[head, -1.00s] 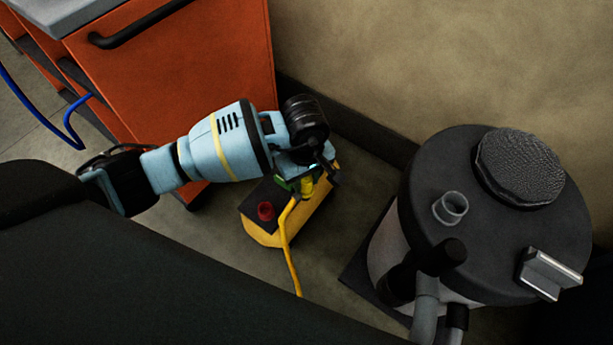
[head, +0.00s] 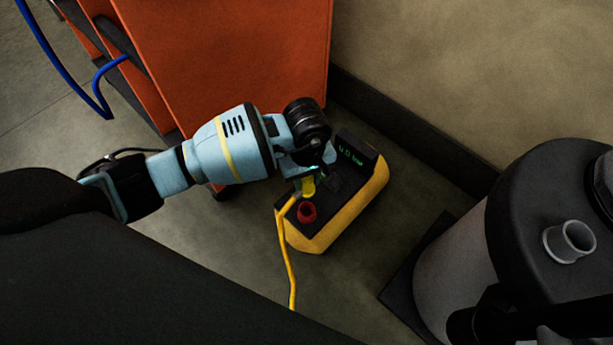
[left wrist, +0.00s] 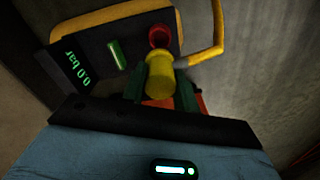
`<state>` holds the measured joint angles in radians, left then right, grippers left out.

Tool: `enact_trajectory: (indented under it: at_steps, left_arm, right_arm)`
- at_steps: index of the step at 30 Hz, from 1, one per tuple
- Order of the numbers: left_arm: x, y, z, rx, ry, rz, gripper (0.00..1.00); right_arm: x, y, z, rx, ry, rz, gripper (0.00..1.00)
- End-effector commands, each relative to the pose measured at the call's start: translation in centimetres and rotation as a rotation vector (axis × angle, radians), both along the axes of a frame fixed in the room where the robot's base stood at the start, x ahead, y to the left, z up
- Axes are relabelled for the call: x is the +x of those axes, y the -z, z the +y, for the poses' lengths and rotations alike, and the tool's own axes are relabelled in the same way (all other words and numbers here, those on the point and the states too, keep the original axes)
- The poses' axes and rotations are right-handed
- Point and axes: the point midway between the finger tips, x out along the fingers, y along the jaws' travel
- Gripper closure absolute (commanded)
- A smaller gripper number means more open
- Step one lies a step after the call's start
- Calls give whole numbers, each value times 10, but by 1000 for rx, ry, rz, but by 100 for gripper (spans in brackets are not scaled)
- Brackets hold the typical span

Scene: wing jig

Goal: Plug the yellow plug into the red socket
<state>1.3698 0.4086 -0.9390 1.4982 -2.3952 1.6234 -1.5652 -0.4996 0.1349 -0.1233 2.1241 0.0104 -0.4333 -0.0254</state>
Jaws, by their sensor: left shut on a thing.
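The yellow plug (head: 308,186) with its yellow cable is held between the fingers of my left gripper (head: 311,176). In the left wrist view the plug (left wrist: 159,76) sits between the green fingertips (left wrist: 161,92). The red socket (head: 306,212) is a round red ring on top of the black and yellow box. In the head view it lies just below the plug, and in the left wrist view the socket (left wrist: 159,37) shows just beyond the plug's end. The two look apart; their height difference is unclear. My right gripper is out of view.
The black and yellow box (head: 329,228) stands on the floor, its green display (head: 350,158) reading 0.0 bar. An orange cabinet (head: 230,60) stands behind my left arm. A grey and black canister (head: 455,262) stands at right. The yellow cable (head: 287,255) trails downward.

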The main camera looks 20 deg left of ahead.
Motion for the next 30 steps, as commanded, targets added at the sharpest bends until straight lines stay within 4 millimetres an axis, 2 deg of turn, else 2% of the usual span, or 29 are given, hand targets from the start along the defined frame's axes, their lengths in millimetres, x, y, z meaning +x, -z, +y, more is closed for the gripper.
enact_trajectory:
  at_steps: [8, 20, 30]
  left_arm:
    - [0, 8, 0, -1, 0, 1, 92]
    - [-1, 46, -1, -1, 0, 2, 92]
    - [0, 69, 0, 0, 0, -1, 92]
  right_arm:
    - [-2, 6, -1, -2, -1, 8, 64]
    - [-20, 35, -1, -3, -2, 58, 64]
    - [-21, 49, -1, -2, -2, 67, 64]
